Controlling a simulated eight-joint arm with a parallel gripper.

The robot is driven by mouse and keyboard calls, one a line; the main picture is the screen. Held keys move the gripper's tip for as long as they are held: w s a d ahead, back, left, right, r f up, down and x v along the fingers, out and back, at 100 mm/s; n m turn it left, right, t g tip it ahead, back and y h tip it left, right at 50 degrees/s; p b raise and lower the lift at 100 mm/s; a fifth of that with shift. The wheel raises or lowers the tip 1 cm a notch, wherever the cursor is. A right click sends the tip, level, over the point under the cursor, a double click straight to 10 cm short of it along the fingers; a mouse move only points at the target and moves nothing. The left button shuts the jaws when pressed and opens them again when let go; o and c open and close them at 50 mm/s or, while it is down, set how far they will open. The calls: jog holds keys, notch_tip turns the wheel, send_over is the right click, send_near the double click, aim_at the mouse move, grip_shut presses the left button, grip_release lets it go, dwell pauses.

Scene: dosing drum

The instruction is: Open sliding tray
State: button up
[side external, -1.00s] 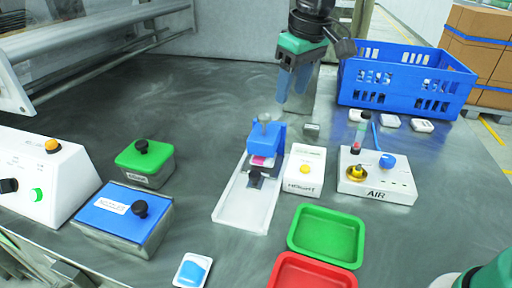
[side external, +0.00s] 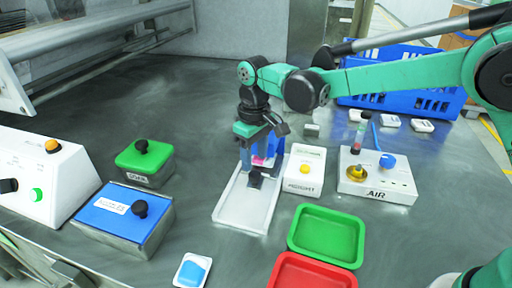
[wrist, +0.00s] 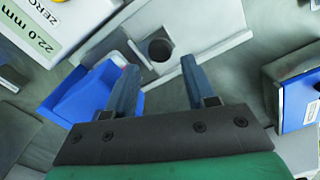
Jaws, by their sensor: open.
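The white sliding tray (side external: 240,210) lies on the metal table in front of a blue upright fixture (side external: 277,146), with a black knob (side external: 255,178) near its back end. My gripper (side external: 260,162) points down just above the knob and partly hides the fixture and a pink piece there. In the wrist view my gripper (wrist: 160,66) is open, with its two fingers apart. The dark round knob (wrist: 160,48) shows between and just past the fingertips, on the white tray (wrist: 210,25). Contact with the knob cannot be told.
A white HEIGHT box (side external: 302,170) stands close right of the tray. Green (side external: 326,235) and red (side external: 310,273) trays lie front right. Blue-lidded (side external: 122,215) and green-lidded (side external: 146,162) boxes stand left. The table between those boxes and the tray is clear.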

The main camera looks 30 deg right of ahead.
aim_at(255, 174)
jog(key=shift+f, duration=2.15)
grip_shut()
